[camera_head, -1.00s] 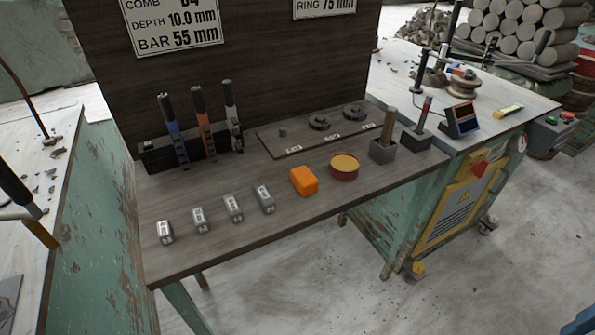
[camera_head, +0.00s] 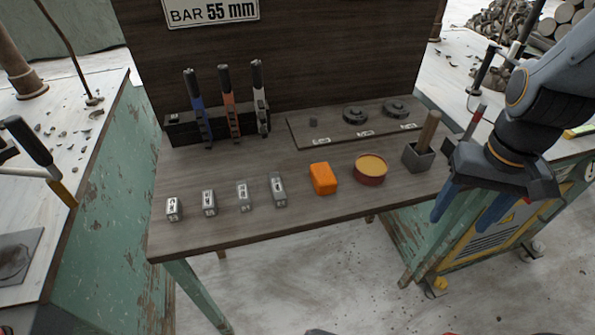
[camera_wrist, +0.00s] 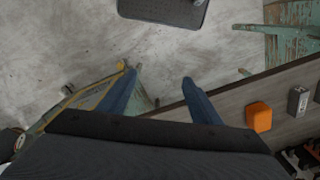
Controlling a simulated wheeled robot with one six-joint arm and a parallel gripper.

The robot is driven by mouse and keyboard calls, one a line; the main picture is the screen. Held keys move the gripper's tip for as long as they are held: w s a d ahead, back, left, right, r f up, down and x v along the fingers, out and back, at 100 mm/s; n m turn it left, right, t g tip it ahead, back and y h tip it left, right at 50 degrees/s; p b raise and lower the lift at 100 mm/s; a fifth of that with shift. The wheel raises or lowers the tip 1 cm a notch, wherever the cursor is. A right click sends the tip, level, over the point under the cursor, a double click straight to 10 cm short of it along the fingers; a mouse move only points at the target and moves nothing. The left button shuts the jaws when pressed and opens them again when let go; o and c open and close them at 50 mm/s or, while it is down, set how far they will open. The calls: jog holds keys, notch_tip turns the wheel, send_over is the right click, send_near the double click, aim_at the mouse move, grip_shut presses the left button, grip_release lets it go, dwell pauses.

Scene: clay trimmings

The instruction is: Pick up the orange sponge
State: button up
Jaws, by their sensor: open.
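The orange sponge (camera_head: 323,179) is a small block lying on the dark wooden table, just left of a round tin. It also shows at the right in the wrist view (camera_wrist: 259,117). My gripper (camera_head: 466,216) is at the right in the head view, beyond the table's front right edge. Its blue fingers (camera_wrist: 155,92) are spread apart with nothing between them. It is well to the right of the sponge and apart from it.
A round tin (camera_head: 370,169) sits right of the sponge, with a grey holder (camera_head: 418,157) beyond it. Several small labelled blocks (camera_head: 277,189) stand to the left. A rack of tools (camera_head: 183,127) and a board with discs (camera_head: 300,131) are behind. The table front (camera_head: 300,212) is bare.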

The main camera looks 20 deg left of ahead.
jog(key=w+a+r+n+t+p, duration=0.1)
jog(key=w+a+p, duration=0.2)
jog(key=a, duration=0.2)
jog(key=w+a+r+n+t+p, duration=0.1)
jog(key=w+a+n+p, duration=0.15)
jog(key=a, duration=0.35)
jog(key=n+t+y+p, duration=0.2)
jog(key=n+p, duration=0.1)
jog(key=p, duration=0.3)
send_near(323, 172)
jog(key=shift+w+d+f+m, duration=0.15)
jog(key=shift+w+f, duration=0.05)
jog(key=shift+f, duration=0.3)
jog(key=shift+w+d+f+m, duration=0.1)
jog(key=shift+w+f, duration=0.1)
jog(key=shift+f, duration=0.3)
jog(key=shift+a+f, duration=0.15)
jog(key=shift+a, duration=0.2)
jog(key=shift+w+f, duration=0.15)
jog(key=shift+f, duration=0.15)
jog(key=shift+p+x, duration=0.9)
jog(key=shift+x, duration=2.6)
jog(key=shift+a, duration=0.1)
jog(key=c, duration=1.1)
jog(key=shift+c, duration=0.2)
